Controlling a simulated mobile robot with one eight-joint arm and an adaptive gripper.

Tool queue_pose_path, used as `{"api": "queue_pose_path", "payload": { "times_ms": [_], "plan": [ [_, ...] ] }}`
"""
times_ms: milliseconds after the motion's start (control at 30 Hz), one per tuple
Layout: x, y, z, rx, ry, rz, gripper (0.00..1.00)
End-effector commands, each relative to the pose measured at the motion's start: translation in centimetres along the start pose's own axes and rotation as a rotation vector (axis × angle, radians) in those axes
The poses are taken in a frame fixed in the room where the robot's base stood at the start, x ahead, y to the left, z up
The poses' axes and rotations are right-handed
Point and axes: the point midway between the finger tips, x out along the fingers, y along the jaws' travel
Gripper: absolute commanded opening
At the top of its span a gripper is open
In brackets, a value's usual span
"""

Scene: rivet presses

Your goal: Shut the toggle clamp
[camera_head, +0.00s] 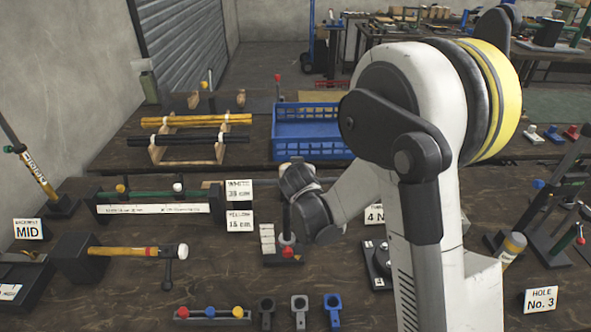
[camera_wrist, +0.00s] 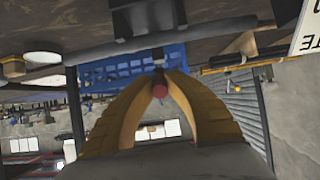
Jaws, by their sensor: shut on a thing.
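In the wrist view, which is upside down, my gripper (camera_wrist: 160,84) has its two yellow fingers closed around a round red knob (camera_wrist: 160,91). A short dark shaft runs from the knob toward a dark body (camera_wrist: 148,20) at the top, apparently the toggle clamp. In the head view my grey wrist joints are near the table centre, and my fingertips do not show. Beside the wrist is a small dark fixture with pale plates (camera_head: 267,238) and a red knob (camera_head: 288,253). I cannot tell whether this is the knob I hold.
The blue crate (camera_head: 311,152) stands behind my wrist. A white sign (camera_head: 239,190) is left of it. Upright levers crowd the right side.

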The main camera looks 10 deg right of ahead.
Motion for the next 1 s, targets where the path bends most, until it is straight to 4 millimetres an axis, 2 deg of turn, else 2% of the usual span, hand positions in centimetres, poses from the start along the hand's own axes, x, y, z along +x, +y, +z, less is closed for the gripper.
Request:
{"api": "queue_pose_path", "payload": {
  "times_ms": [233,267,333,733,1000],
  "plan": [
    [0.0,0.0,0.0,0.000,0.000,0.000,0.00],
    [0.0,0.0,0.0,0.000,0.000,0.000,0.17],
    [0.0,0.0,0.0,0.000,0.000,0.000,0.39],
    [-0.4,0.0,-0.6,-0.001,0.000,0.000,0.40],
    [-3.0,0.0,-5.0,-0.001,0.000,0.000,0.40]
  ]
}}
